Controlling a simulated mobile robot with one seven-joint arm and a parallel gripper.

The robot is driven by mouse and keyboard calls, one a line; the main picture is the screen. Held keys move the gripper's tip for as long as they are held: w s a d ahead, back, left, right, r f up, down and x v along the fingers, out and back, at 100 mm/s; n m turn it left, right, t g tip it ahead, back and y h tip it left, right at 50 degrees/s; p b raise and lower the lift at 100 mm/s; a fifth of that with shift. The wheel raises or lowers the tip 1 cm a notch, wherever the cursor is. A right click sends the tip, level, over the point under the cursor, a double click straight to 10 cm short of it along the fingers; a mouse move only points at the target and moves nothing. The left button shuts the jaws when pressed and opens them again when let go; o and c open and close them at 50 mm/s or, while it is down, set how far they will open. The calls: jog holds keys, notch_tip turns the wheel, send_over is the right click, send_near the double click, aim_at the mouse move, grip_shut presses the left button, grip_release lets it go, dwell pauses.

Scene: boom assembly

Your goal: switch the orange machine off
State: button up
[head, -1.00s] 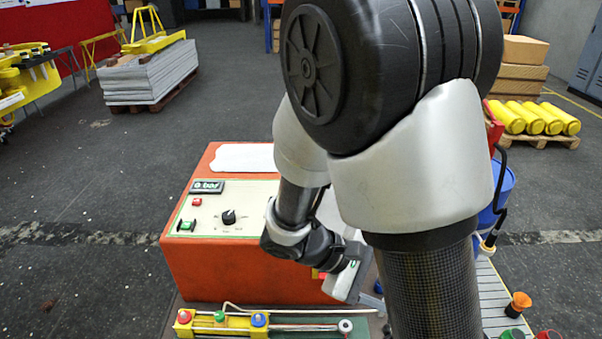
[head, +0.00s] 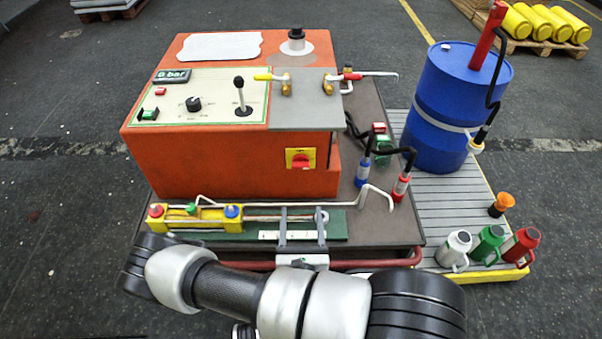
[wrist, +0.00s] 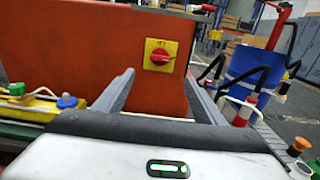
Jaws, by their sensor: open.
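The orange machine (head: 230,165) stands on a cart.
A yellow cylinder unit with coloured caps (head: 195,216) lies on a green strip in front of the machine, beside and behind my fingers. Hoses with blue and red couplings (head: 363,172) stand to the right. A blue barrel (head: 455,105) and several bottles (head: 490,243) are farther right.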

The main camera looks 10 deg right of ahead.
aim_at(301, 167)
jog(key=w+d+b, duration=0.1)
jog(key=w, duration=0.4)
jog(key=w+d+b, duration=0.1)
jog(key=w, duration=0.5)
jog(key=w+d+b, duration=0.1)
jog(key=w, duration=0.5)
jog(key=shift+d, duration=0.2)
jog(key=c, duration=1.1)
jog(key=shift+o, duration=0.2)
